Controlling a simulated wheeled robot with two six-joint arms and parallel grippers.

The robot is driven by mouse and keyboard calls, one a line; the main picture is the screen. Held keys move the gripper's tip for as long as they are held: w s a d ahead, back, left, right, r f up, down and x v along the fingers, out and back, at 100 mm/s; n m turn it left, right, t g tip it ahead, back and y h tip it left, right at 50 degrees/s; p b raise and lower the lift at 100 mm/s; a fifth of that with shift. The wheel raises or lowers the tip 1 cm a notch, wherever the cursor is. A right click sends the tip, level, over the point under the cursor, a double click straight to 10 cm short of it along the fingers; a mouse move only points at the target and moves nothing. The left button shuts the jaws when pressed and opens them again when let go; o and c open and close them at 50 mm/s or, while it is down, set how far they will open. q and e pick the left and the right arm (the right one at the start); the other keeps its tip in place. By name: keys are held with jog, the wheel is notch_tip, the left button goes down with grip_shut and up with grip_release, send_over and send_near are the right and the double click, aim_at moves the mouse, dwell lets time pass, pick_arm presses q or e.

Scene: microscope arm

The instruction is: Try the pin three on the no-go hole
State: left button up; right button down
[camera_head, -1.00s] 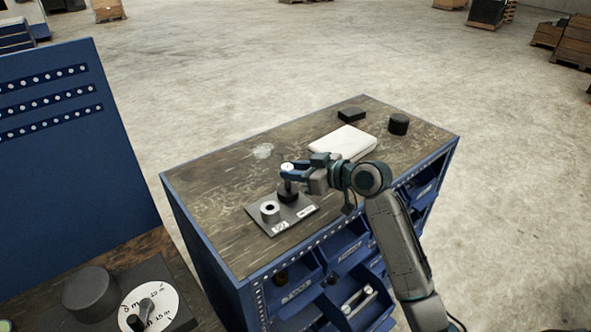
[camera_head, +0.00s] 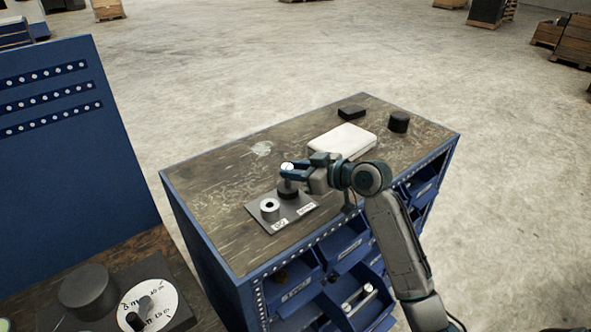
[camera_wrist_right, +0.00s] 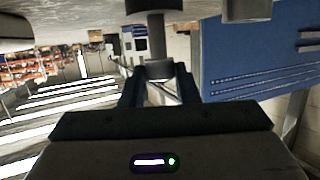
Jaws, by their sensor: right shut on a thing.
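My right gripper (camera_head: 289,171) is shut on a pale upright pin (camera_head: 287,182), whose light top end shows just above the fingers. The pin stands over the dark round gauge (camera_head: 288,193), the farther of two on a grey plate (camera_head: 293,221). In the right wrist view the pin (camera_wrist_right: 157,42) runs from between the fingers (camera_wrist_right: 158,72) to the dark gauge (camera_wrist_right: 145,5). I cannot tell whether its end is in the hole. The nearer gauge (camera_head: 270,210) is silver with an open dark hole. Labels lie at the plate's front; they are too small to read surely. My left gripper is out of view.
A white case (camera_head: 343,141), a black block (camera_head: 351,112) and a black cylinder (camera_head: 398,122) stand farther back on the cabinet top (camera_head: 220,190). Drawers are open below its front. Another bench at the lower left carries a dark cylinder (camera_head: 87,291) and a white marked disc (camera_head: 168,302).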

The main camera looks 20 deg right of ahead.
dwell(0.5)
notch_tip(320, 180, up, 7)
jog(key=p, duration=0.5)
dwell(0.5)
